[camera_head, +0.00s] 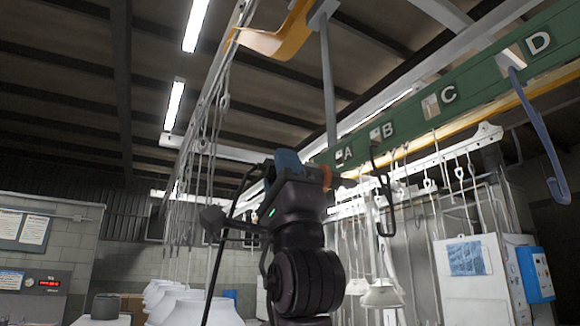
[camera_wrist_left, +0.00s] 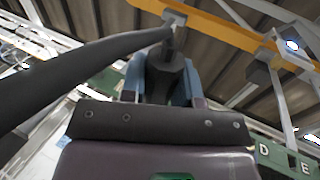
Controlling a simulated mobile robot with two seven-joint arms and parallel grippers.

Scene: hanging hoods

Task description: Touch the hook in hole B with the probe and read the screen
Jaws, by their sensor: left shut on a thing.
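My left gripper (camera_head: 287,160) is raised in the middle of the head view, its blue fingers shut on a dark probe (camera_wrist_left: 167,72). In the left wrist view the probe sits between the blue fingers, with a thick black cable beside it. The green beam (camera_head: 462,92) bears the letters A, B, C and D. A dark hook (camera_head: 384,195) hangs below the letter B, to the right of my gripper; I see a gap between them in the picture. A small screen (camera_head: 48,283) with red characters is at the lower left; they are too small to read. My right gripper is out of view.
A blue hook (camera_head: 538,130) hangs at D. White hoods (camera_head: 380,293) hang behind, and more pale hoods (camera_head: 180,305) are at the lower left. A yellow rail (camera_head: 445,128) runs along the beam. A white cabinet (camera_head: 470,280) stands at the right.

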